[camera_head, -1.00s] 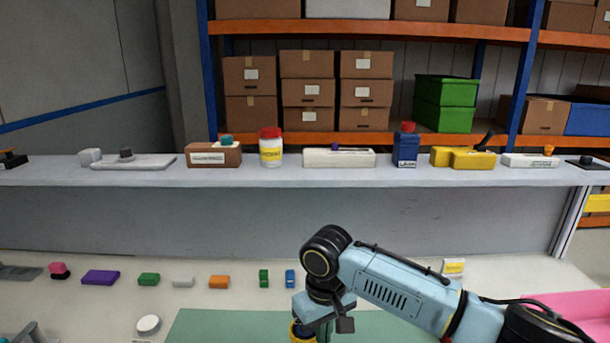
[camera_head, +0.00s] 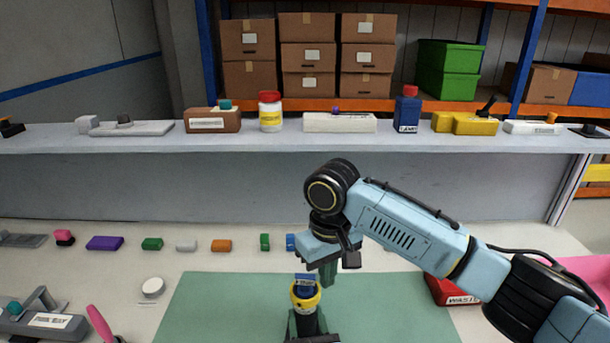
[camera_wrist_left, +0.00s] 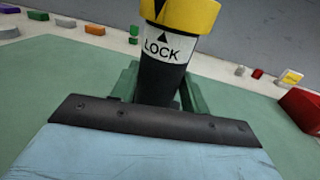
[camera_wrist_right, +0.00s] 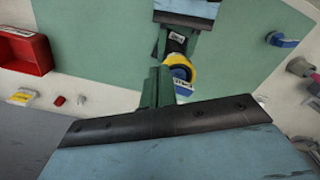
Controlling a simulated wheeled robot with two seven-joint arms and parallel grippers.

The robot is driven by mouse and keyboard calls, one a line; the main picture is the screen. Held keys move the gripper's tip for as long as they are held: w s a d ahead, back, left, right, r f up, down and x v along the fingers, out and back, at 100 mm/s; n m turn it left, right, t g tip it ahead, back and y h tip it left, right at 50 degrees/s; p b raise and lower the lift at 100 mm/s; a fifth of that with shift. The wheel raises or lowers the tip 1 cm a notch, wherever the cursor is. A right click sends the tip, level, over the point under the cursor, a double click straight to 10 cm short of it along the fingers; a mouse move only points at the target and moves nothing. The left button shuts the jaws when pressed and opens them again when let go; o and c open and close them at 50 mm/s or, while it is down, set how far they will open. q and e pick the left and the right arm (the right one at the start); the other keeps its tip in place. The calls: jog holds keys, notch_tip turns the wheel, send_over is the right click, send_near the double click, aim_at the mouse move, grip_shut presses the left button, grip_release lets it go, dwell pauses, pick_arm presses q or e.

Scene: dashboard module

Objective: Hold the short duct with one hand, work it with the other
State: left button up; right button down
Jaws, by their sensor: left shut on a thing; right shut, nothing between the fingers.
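The short duct (camera_head: 306,318) is a dark upright cylinder with a yellow collar and a blue top. In the left wrist view, the duct (camera_wrist_left: 163,75) has a white band reading LOCK with an arrow, under the yellow collar. My left gripper (camera_wrist_left: 160,88) is shut on its dark lower body, green fingers on both sides. My right gripper (camera_head: 329,280) is shut and empty, its green fingers pointing down just right of the duct's top. In the right wrist view, the right fingers (camera_wrist_right: 154,88) are beside the yellow collar; I cannot tell whether they touch it.
A green mat (camera_head: 220,310) lies below. A red WASTE bin (camera_head: 452,291) stands to the right. Several small coloured blocks line the back of the table, below a grey shelf (camera_head: 270,141). A white round piece (camera_head: 152,287) and a grey device (camera_head: 45,320) are at left.

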aim_at(314, 297)
jog(key=shift+r, duration=0.2)
jog(key=shift+s+a+f, duration=0.25)
jog(key=shift+a+f, duration=0.15)
jog(key=shift+f, duration=0.6)
jog(key=shift+s+a+f, duration=0.2)
jog(key=shift+a+f, duration=0.15)
jog(key=shift+f, duration=0.65)
jog(key=shift+s+a+f, duration=0.25)
jog(key=shift+a+f, duration=0.15)
jog(key=shift+f, duration=0.6)
jog(key=shift+w+a, duration=0.1)
jog(key=shift+w, duration=0.2)
